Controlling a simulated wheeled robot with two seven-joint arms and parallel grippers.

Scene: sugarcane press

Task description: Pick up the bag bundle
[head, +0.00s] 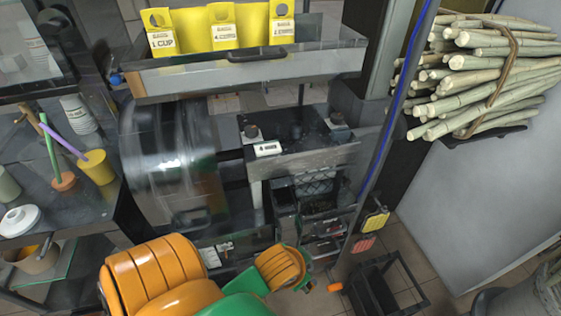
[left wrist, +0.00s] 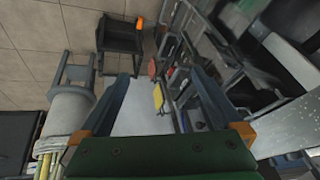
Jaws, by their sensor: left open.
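I cannot make out for certain which thing is the bag bundle. A small yellow flat pack (head: 376,220) and a red one (head: 363,245) hang low by the post right of the press. In the left wrist view the yellow pack (left wrist: 158,95) and the red pack (left wrist: 152,68) show between my fingers, beyond them. My left gripper (left wrist: 158,74) is open and nothing is between its fingers. In the head view my left arm is at the bottom centre and its fingers are hidden. My right gripper is not in view.
A strapped cane bundle (head: 480,80) rests on a wall rack at the upper right. Yellow labelled holders (head: 222,28) stand on the upper shelf. A black open bin (head: 385,290) stands on the floor. A blue cable (head: 400,95) runs down the post. Tiled floor (left wrist: 45,50) is open at left.

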